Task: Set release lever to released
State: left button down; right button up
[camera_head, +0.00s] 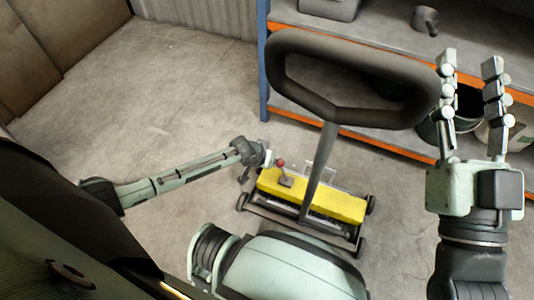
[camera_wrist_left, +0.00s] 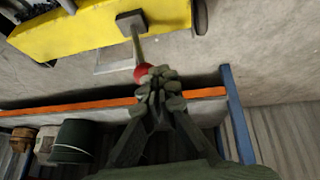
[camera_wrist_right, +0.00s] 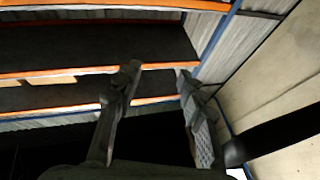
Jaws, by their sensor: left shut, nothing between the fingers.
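The release lever (camera_head: 286,175) is a short grey stick with a red ball knob on the yellow body (camera_head: 330,203) of the drum blaster. In the left wrist view the lever (camera_wrist_left: 138,45) ends in the red knob (camera_wrist_left: 142,73), right at the fingertips. My left gripper (camera_head: 266,158) is shut and empty, just left of the knob in the head view. In its wrist view the closed fingertips (camera_wrist_left: 161,82) overlap the knob's edge; I cannot tell whether they touch. My right gripper (camera_head: 470,62) is raised, open and empty, far right of the lever.
The blaster's dark loop handle (camera_head: 345,58) rises on a post (camera_head: 320,165) right of the lever. A shelf rack with orange beams (camera_head: 375,137) and a blue upright (camera_head: 263,60) stands behind. Concrete floor (camera_head: 130,110) is clear at the left.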

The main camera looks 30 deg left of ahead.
pick_arm(q)
jog(key=d+y+p, duration=0.1)
jog(key=d+r+y+p, duration=0.1)
jog(key=shift+d+p, duration=0.4)
jog(key=d+f+p, duration=0.1)
jog(key=d, duration=0.8)
jog(key=shift+w+f, duration=0.15)
jog(key=shift+w, duration=0.2)
pick_arm(e)
jog(key=d+f+g+h, duration=0.3)
jog(key=d+f+g, duration=0.2)
jog(key=f, duration=0.5)
jog(key=d+f+g+h, duration=0.3)
jog(key=d+f+g, duration=0.2)
jog(key=f, duration=0.5)
jog(key=shift+s+d+m+g, duration=0.3)
jog(key=shift+s+d+g, duration=0.1)
jog(key=shift+d, duration=0.4)
jog(key=shift+a, duration=0.1)
pick_arm(q)
notch_tip(320, 180, up, 10)
